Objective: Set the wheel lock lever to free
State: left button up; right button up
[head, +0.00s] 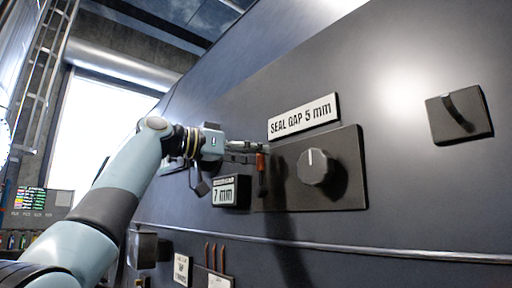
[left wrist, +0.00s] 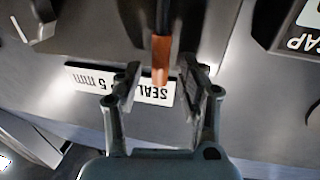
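A lever with an orange grip (head: 261,162) and a dark shaft sits on the dark plate, left of the round knob. No label naming it the wheel lock lever can be read. In the left wrist view its orange grip (left wrist: 161,62) hangs between the two fingers, with space on both sides. My left gripper (head: 258,149) is at the grip in the head view. The left wrist view shows this gripper (left wrist: 158,78) open, with nothing clasped. Whether the fingertips reach past the grip in depth I cannot tell. My right gripper is not in view.
The round knob (head: 316,167) is close right of the lever. A "SEAL GAP 5 mm" sign (head: 303,117) is above, and a "7 mm" display box (head: 230,191) lower left. A dark plate with a curved handle (head: 460,114) is far right. A rail (head: 400,252) runs below.

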pick_arm(q)
jog(key=shift+w+d, duration=0.25)
jog(key=shift+d, duration=0.1)
grip_shut()
dwell(0.3)
